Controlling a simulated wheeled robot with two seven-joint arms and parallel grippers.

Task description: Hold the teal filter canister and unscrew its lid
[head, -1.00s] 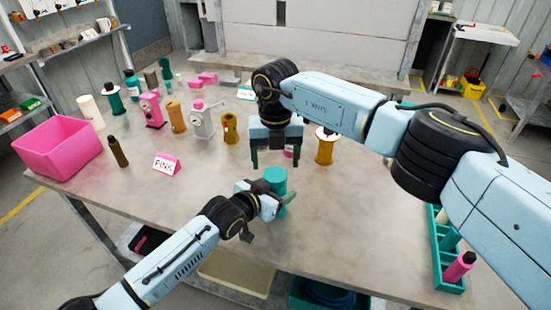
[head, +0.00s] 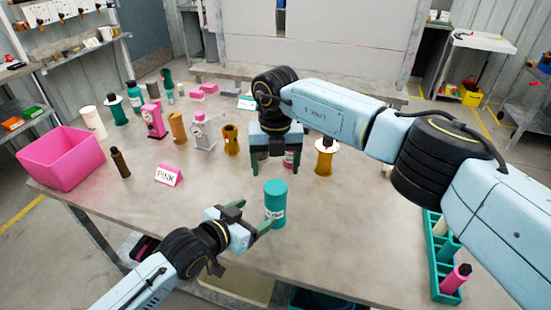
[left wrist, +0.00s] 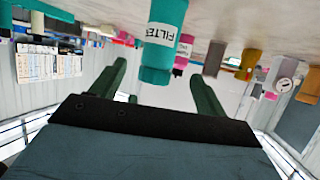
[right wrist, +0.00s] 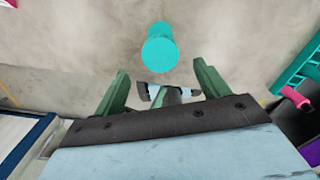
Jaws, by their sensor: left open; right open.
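The teal filter canister (head: 275,207) stands upright near the front edge of the table, with its teal lid (head: 275,187) on top. Its white FILTER label (left wrist: 161,34) shows in the left wrist view. My left gripper (head: 254,215) is open just left of and in front of the canister, pointing at it and apart from it. My right gripper (head: 275,170) is open and empty, pointing down above and behind the canister. In the right wrist view the round lid (right wrist: 160,54) lies beyond its open fingers. Whether the lid is loose cannot be told.
A pink PINK sign (head: 168,175), a dark brown bottle (head: 120,163) and a pink bin (head: 62,158) stand to the left. Several pumps and canisters stand behind. A teal rack (head: 431,240) sits at the right edge. The table around the canister is clear.

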